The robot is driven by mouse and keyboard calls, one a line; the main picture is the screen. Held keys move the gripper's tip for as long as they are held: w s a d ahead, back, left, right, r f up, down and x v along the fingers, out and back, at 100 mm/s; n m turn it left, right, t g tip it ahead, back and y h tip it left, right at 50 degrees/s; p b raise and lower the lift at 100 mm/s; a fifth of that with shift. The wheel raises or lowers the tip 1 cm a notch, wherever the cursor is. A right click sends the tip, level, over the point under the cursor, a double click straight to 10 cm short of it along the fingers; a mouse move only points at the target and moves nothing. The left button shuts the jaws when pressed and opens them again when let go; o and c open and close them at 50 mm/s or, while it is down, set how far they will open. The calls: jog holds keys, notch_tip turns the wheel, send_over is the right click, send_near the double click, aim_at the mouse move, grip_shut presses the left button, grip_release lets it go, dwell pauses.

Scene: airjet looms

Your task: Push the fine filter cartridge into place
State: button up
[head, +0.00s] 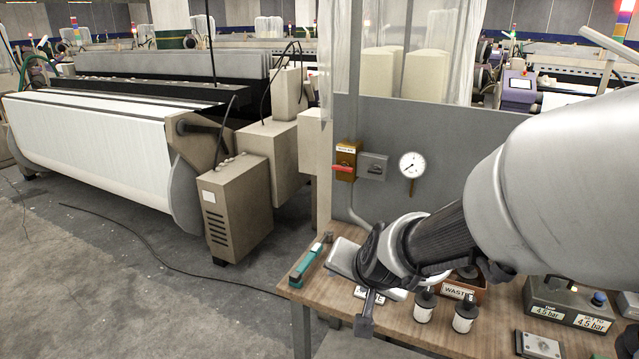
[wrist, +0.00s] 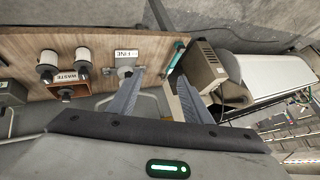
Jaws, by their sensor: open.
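Two white cartridges with dark caps stand on the bench, a left one (head: 424,306) and a right one (head: 464,315). They also show in the wrist view, one (wrist: 50,64) beside the other (wrist: 83,60); which one is the fine one I cannot read. A plate labelled FINE (wrist: 126,54) lies on the bench with a round grey part (wrist: 124,71) by it; whether that holds a cartridge I cannot tell. In the head view my arm partly covers the label plate (head: 376,293). My gripper (wrist: 160,76) is open, fingers apart with nothing seen between them, near the FINE plate.
A WASTE box (head: 462,289) stands behind the cartridges. A teal-handled tool (head: 308,263) lies at the bench's left edge. A grey unit with 4.5 bar labels (head: 568,305) and a metal plate (head: 540,346) are at right. A gauge (head: 412,165) hangs on the panel behind.

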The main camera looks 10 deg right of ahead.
jog(key=w+d+f+m+h+b, duration=0.3)
jog(key=d+f, duration=0.2)
jog(key=f, duration=0.6)
jog(key=m+t+h+b, duration=0.2)
jog(key=t+h+b, duration=0.1)
jog(key=h+b, duration=0.9)
send_near(467, 305)
jog(key=x, duration=0.2)
jog(key=b+x, duration=0.1)
jog(key=x, duration=0.2)
jog(key=shift+d+r, duration=0.2)
jog(key=shift+d, duration=0.15)
jog(key=shift+f+b+x, duration=0.2)
jog(key=shift+b+x, duration=0.2)
jog(key=shift+x, duration=2.6)
jog(key=shift+w+a, duration=0.1)
jog(key=shift+w, duration=0.05)
jog(key=shift+c, duration=0.3)
